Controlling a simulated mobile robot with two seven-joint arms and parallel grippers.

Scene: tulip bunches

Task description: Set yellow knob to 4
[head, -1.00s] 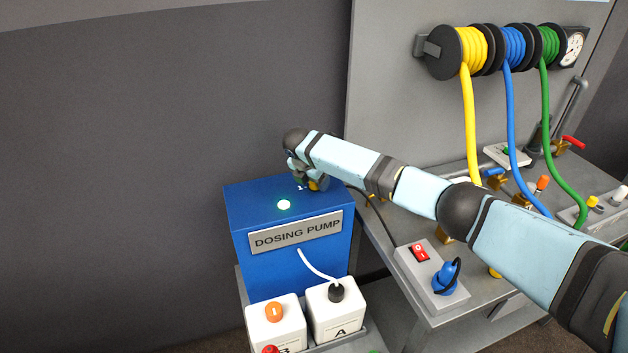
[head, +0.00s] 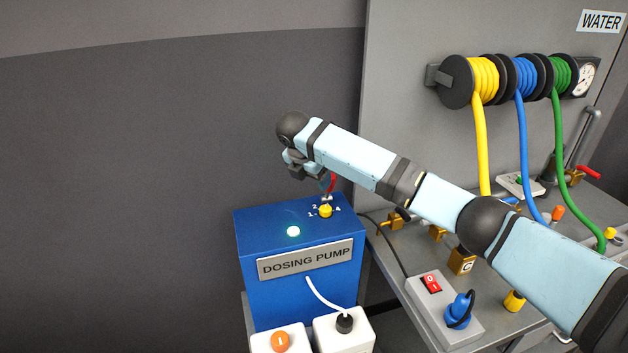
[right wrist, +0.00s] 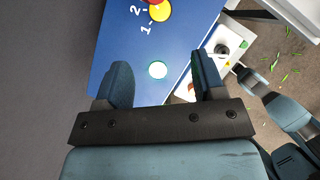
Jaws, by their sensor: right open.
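The yellow knob (head: 326,211) sits on top of the blue dosing pump (head: 300,285), near its back right, with white numerals around it. I can make out 1, 2 and 4; which one the knob points at is too small to tell. In the right wrist view the knob (right wrist: 160,10) is cut by the top edge, beside the marks 1 and 2. My right gripper (head: 312,172) is above the knob, apart from it. In the wrist view its two fingers (right wrist: 160,82) are spread with nothing between them.
A lit round lamp (head: 293,231) is on the pump top. A red piece (head: 332,182) shows just behind the knob. White canisters (head: 343,335) stand in front. A grey bench (head: 400,262) with a switch box (head: 445,308) and valves is at right.

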